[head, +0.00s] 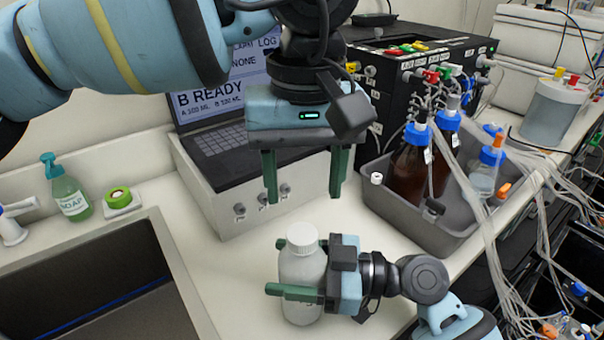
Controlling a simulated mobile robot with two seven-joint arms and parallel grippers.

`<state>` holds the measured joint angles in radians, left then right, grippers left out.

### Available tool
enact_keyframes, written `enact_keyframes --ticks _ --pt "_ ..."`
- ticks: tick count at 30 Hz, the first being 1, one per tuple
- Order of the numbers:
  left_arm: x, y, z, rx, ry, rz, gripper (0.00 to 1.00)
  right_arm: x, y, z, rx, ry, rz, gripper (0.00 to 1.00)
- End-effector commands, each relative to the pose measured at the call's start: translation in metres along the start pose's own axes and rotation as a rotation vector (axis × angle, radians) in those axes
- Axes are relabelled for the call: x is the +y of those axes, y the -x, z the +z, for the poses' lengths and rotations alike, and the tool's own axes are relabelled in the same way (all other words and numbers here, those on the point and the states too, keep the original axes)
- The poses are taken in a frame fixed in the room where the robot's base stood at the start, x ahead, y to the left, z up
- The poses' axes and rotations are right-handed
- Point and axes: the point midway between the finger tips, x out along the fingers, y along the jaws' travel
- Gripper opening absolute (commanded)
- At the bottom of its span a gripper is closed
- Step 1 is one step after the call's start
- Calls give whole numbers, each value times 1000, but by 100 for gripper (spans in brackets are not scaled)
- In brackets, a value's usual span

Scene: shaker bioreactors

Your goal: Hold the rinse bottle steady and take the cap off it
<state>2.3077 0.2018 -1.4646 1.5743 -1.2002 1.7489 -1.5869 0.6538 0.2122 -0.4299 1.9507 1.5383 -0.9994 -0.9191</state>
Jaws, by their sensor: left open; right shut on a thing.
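The rinse bottle (300,270) is white and stands upright on the counter at the lower middle of the head view. Its white ribbed cap (302,236) sits on top of it. My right gripper (290,268) comes in from the right and is shut around the bottle's body, below the cap. One green finger crosses the bottle's front. My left gripper (303,198) hangs above the bottle, pointing down. Its two green fingers are wide apart with nothing between them, and their tips are apart from the cap.
A grey tray (452,240) with brown and clear blue-capped bottles stands at the right, with loose tubing. A laptop (210,140) rests on a white box (235,205) behind.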

Motion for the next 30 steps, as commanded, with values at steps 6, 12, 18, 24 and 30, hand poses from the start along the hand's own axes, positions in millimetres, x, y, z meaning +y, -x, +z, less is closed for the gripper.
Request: enact_keyframes --ticks 6,12,18,24,30 --pt "0 0 0 -2 -376 3 55 0 0 0 -1 -1 0 0" --pt "-1 0 -1 0 -711 5 55 0 0 0 -1 -1 0 0" --pt "-2 0 -2 2 -957 6 55 0 0 0 -1 -1 0 0" --pt "-2 1 -3 4 -1065 7 55 0 0 0 -1 -1 0 0" --pt "-2 0 -3 3 -1076 7 55 0 0 0 -1 -1 0 0"
